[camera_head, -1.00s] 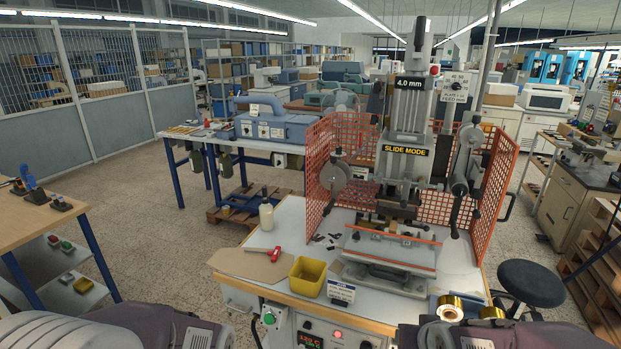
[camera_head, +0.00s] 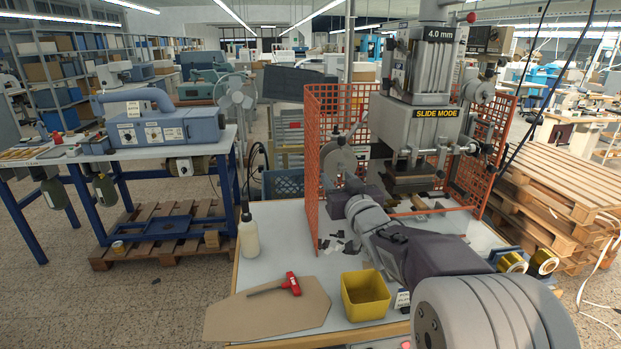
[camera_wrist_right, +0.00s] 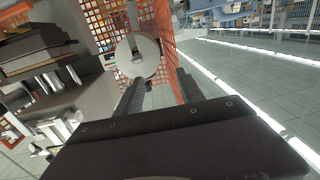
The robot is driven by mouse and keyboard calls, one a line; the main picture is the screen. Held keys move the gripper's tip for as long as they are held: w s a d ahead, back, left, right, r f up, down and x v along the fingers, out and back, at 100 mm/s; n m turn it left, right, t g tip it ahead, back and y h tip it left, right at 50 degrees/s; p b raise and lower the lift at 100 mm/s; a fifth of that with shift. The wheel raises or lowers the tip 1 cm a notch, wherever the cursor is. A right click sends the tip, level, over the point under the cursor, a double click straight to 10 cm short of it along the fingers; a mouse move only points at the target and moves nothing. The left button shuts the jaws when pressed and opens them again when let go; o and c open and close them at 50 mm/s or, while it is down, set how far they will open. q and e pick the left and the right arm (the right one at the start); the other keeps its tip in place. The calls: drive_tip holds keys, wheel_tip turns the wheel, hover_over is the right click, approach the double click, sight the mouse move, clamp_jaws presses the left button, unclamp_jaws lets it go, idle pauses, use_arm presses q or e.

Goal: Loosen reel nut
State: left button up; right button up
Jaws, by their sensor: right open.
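A grey foil reel disc (camera_head: 338,162) is mounted on the left side of the stamping press (camera_head: 424,130). In the right wrist view the disc (camera_wrist_right: 150,58) is beyond my fingers, with a small hub at its middle; I cannot make out the nut clearly. My right gripper (camera_head: 345,188) reaches in from the lower right and is just below the disc in the head view. In the wrist view its two dark fingers (camera_wrist_right: 160,82) are apart, with nothing seen between them. They appear short of the disc; contact is not visible. My left gripper is out of view.
An orange mesh guard (camera_head: 313,150) stands behind and left of the reel. On the bench are a yellow bin (camera_head: 365,296), a red-handled tool (camera_head: 290,284) on a brown board (camera_head: 262,312), and a white bottle (camera_head: 249,236). Gold foil rolls (camera_head: 542,261) lie at the right.

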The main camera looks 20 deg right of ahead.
sight(342, 169)
drive_tip(key=s+d+f+m+h+b, duration=0.1)
drive_tip(key=s+d+f+h, duration=0.1)
drive_tip(key=d, duration=0.3)
drive_tip(key=shift+y, duration=0.4)
drive_tip(key=w, duration=0.2)
drive_tip(key=w+a, duration=0.1)
drive_tip(key=w, duration=0.2)
drive_tip(key=shift+a+r+p, duration=0.1)
drive_tip(key=shift+r+p, duration=0.1)
drive_tip(key=shift+p, duration=0.15)
drive_tip(key=w, duration=0.1)
drive_tip(key=w+d, duration=0.1)
drive_tip(key=w+d+p, duration=0.1)
drive_tip(key=w, duration=0.1)
drive_tip(key=shift+f, duration=0.1)
drive_tip(key=shift+w, duration=0.3)
drive_tip(key=shift+w+a, duration=0.1)
drive_tip(key=shift+a, duration=0.05)
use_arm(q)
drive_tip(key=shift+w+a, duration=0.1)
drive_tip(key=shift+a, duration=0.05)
use_arm(e)
clamp_jaws()
